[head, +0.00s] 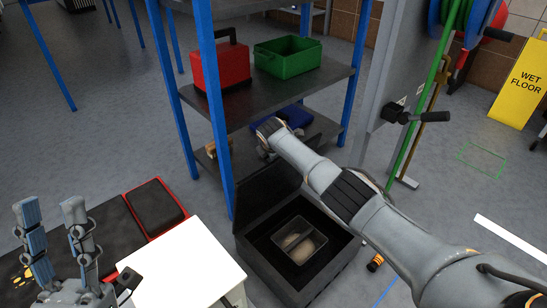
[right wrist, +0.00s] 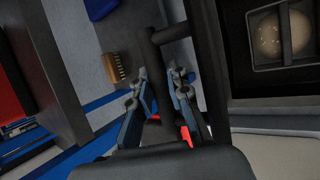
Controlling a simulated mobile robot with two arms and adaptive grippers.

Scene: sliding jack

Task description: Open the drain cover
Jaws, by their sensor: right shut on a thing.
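I cannot make out a drain cover for certain. A black box (head: 335,262) stands on the floor with its dark lid (head: 268,190) raised. A divided tray (head: 299,243) inside holds pale round things. My right gripper (right wrist: 160,76) is shut on a dark bar (right wrist: 158,50), seen between its blue fingers in the right wrist view. My left gripper (head: 49,206) is open and empty at the lower left, fingers pointing up.
A blue-posted shelf (head: 297,93) carries a red case (head: 221,69) and a green bin (head: 287,56). A brush (right wrist: 112,67) lies beside my right fingers in the wrist view. A white table top (head: 180,270) is at front. A yellow wet-floor sign (head: 522,85) stands right.

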